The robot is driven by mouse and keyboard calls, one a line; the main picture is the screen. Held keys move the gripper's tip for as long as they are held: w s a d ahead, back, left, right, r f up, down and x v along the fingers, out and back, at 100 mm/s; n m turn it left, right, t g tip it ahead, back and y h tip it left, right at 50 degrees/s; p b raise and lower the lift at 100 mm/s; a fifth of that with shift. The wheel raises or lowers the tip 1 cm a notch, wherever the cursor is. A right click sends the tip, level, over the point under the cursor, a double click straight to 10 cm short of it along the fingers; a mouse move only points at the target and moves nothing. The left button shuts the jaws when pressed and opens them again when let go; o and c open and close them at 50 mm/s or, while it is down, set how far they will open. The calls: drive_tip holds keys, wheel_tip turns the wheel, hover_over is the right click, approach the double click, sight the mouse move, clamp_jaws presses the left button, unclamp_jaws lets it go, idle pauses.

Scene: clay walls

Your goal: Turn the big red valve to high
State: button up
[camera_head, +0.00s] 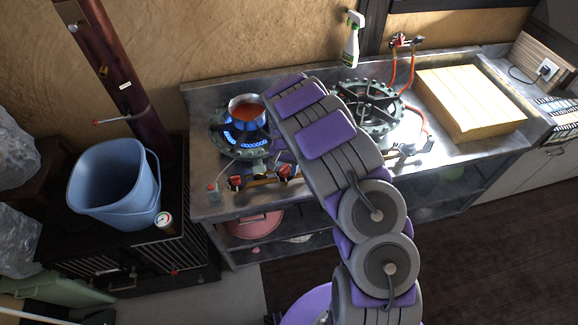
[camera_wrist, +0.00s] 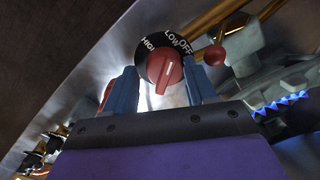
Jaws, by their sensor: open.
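The red valve (camera_wrist: 166,73) shows in the wrist view on a round black dial marked HIGH, LOW and OFF. HIGH is at the dial's left, LOW near its top and OFF at its upper right. A white line on the red handle points roughly up, between HIGH and LOW. My gripper (camera_wrist: 159,66) is open, with one blue finger on each side of the handle; I cannot tell if they touch it. In the head view, red knobs (camera_head: 236,182) sit on the stove front, and my arm hides my gripper.
A pot (camera_head: 247,110) of red liquid stands over a blue flame. An unlit burner (camera_head: 368,104) is right of my arm. A yellow block (camera_head: 470,101) lies on the counter (camera_head: 205,160). A blue bin (camera_head: 115,184) and a can (camera_head: 165,222) stand at left.

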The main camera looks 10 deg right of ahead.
sight(286, 167)
drive_tip(key=shift+a, duration=0.6)
drive_tip(key=shift+c, duration=0.9)
drive_tip(key=shift+d, duration=0.4)
drive_tip(key=c, duration=0.6)
drive_tip(key=o, duration=0.8)
drive_tip(key=shift+d, duration=0.1)
drive_tip(key=shift+r, duration=0.15)
drive_tip(key=shift+w+d+r+p, duration=0.1)
drive_tip(key=shift+r+p, duration=1.4)
drive_tip(key=shift+r, duration=7.15)
